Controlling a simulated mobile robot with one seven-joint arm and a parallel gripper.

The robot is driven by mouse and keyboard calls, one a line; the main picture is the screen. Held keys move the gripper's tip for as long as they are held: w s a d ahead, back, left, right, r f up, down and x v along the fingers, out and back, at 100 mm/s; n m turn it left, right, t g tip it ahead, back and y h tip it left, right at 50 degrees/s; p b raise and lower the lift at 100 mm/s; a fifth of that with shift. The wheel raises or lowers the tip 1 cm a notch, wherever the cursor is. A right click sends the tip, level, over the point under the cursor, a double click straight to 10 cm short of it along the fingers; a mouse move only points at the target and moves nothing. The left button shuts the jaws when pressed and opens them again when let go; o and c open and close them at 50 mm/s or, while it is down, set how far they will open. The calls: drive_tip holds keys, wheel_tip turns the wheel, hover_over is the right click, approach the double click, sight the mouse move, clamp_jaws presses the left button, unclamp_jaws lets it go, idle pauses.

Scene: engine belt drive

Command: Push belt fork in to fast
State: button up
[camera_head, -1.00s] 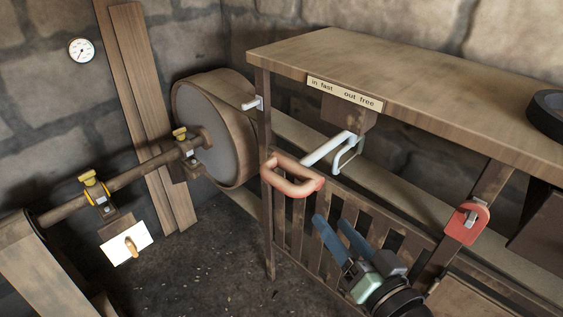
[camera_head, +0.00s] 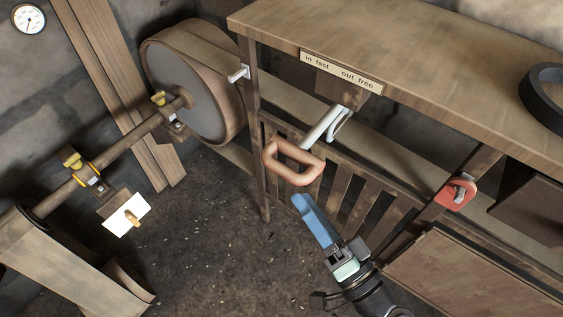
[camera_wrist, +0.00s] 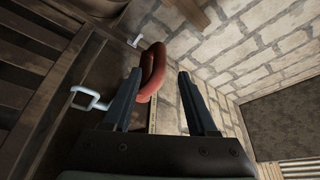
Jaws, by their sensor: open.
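The belt fork's handle is a copper-red loop (camera_head: 293,162) at the end of a pale rod (camera_head: 325,125), under the "in fast / out free" label (camera_head: 340,71). My gripper (camera_head: 304,202) is open just below the loop in the head view, its blue fingers pointing up toward it. One finger largely hides the other there. In the wrist view the red loop (camera_wrist: 152,70) shows between the fingertips (camera_wrist: 158,75), nearer the left finger and seemingly beyond them. Contact cannot be told. The fork's far end behind the bench is hidden.
A wooden slatted guard (camera_head: 345,195) stands under the bench top (camera_head: 410,60), close to my gripper. A pale peg (camera_head: 238,74) sticks out of the post left of the loop. A red lock-like piece (camera_head: 455,193) hangs at right. The floor (camera_head: 215,240) at left is open.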

sight(283, 171)
drive_tip(key=p+x, duration=0.1)
drive_tip(key=x, duration=0.7)
drive_tip(key=shift+f, duration=0.1)
drive_tip(key=shift+c, duration=0.2)
clamp_jaws()
drive_tip(key=shift+w, duration=0.1)
idle(0.9)
